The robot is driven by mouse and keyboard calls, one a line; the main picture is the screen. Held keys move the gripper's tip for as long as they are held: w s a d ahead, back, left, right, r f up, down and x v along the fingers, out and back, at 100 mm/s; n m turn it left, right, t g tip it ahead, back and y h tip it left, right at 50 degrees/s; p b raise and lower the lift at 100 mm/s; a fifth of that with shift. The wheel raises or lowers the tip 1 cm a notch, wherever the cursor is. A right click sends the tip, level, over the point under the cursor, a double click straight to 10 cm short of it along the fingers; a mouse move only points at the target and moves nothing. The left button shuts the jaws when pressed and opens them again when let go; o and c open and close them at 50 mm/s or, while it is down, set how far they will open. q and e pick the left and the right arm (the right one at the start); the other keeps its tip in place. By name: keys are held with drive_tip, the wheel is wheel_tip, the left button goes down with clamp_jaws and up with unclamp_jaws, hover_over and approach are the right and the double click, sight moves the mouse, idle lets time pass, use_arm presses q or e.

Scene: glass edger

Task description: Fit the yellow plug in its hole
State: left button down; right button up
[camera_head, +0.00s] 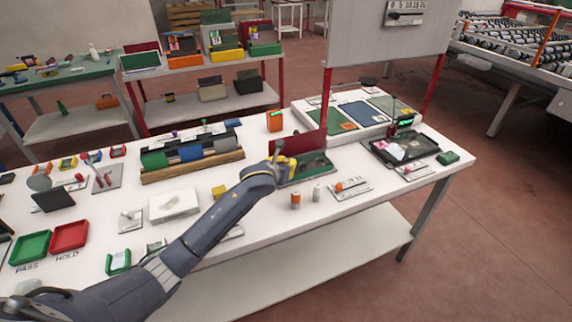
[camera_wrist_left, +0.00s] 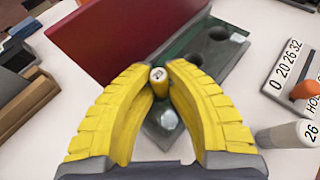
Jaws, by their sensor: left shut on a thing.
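My left gripper (camera_head: 287,162) is over the small green tray in the middle of the white table. In the left wrist view its yellow fingers (camera_wrist_left: 158,72) are shut on the yellow plug (camera_wrist_left: 158,84), a small cylinder with a pale marked top. The plug is between the fingertips, above the dark green holed block (camera_wrist_left: 228,53). Dark round holes (camera_wrist_left: 219,33) show in the block to the right of the plug. A pale round spot (camera_wrist_left: 167,119) shows nearer the palm. I cannot tell whether the plug's lower end touches the block. My right gripper is not in view.
A dark red panel (camera_head: 301,143) stands upright behind the block. An orange cylinder (camera_head: 295,201) and a white cylinder (camera_head: 317,191) stand in front. A numbered plate with an orange knob (camera_head: 350,187) is at the right. A brown rack (camera_head: 192,167) stands at the left.

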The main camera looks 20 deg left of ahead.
use_arm(q)
drive_tip(key=shift+f, duration=0.1)
drive_tip(key=c, duration=1.4)
unclamp_jaws()
drive_tip(key=shift+s+r, duration=0.15)
drive_tip(key=shift+r, duration=0.1)
drive_tip(key=v, duration=1.1)
drive_tip(key=shift+s, duration=0.3)
drive_tip(key=shift+r, duration=0.1)
